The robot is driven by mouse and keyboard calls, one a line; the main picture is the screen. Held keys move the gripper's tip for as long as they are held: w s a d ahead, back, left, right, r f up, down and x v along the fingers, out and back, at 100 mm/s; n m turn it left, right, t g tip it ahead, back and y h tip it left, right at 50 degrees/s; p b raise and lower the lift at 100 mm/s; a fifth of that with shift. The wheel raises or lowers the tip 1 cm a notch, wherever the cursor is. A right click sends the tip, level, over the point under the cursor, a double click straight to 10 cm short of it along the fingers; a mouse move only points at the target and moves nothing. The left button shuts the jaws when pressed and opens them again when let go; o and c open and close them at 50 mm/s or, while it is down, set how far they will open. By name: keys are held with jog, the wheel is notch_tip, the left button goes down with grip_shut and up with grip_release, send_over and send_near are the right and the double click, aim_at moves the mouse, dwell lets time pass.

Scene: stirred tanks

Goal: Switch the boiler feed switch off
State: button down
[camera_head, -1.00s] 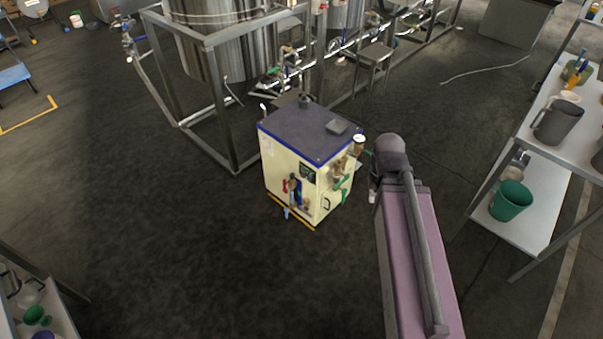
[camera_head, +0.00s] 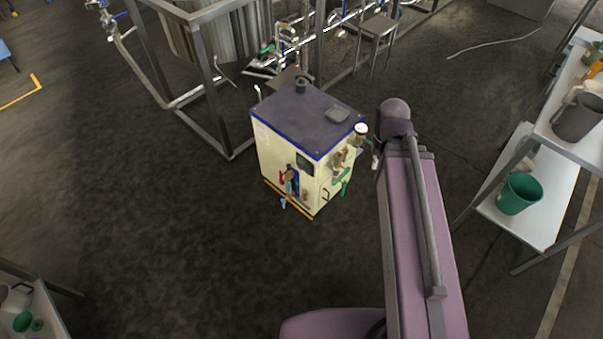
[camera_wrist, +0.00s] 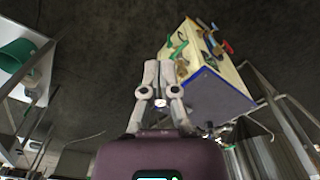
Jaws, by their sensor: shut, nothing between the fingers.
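The boiler (camera_head: 285,148) is a cream box with a dark top and blue trim, standing on the floor near the middle of the head view. Its front carries a small dark panel (camera_head: 305,163), a red handle (camera_head: 282,178) and blue parts. Green handles and a gauge sit on its right side. I cannot make out the feed switch at this size. In the wrist view the boiler (camera_wrist: 205,85) appears upside down, to the right of my gripper (camera_wrist: 158,66). My gripper is shut and empty, apart from the boiler. In the head view my arm stands right of the boiler and hides the gripper.
A metal frame (camera_head: 222,90) with a steel tank (camera_head: 215,40) stands behind the boiler. A stool (camera_head: 372,30) is beyond it. A white shelf (camera_head: 530,215) with a green bucket (camera_head: 520,193) is at right. Open floor lies left and in front of the boiler.

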jog(key=shift+d, duration=0.25)
jog(key=shift+f, duration=0.1)
jog(key=w+a+f+n+t+h+b, duration=0.1)
jog(key=w+a+f+n+h+b, duration=0.1)
jog(key=w+a+f+n+b, duration=0.45)
jog(key=w+a+f+n+t+h+b, duration=0.1)
jog(key=f+n+b, duration=0.2)
jog(key=f+b, duration=0.65)
jog(key=w+a+f+n+t+h+b, duration=0.1)
jog(key=w+a+f+n+h+b, duration=0.1)
jog(key=w+a+f+n+b, duration=0.45)
jog(key=w+a+f+n+t+h+b, duration=0.1)
jog(key=w+a+f+n+t+b, duration=0.2)
jog(key=a+f+n+b, duration=0.9)
jog(key=shift+a+f+t+h+b, duration=0.3)
jog(key=shift+a+f+t+b, duration=1.25)
jog(key=shift+b, duration=4.35)
jog(key=shift+a+f+g, duration=0.3)
jog(key=shift+f+g, duration=0.25)
jog(key=shift+f, duration=0.25)
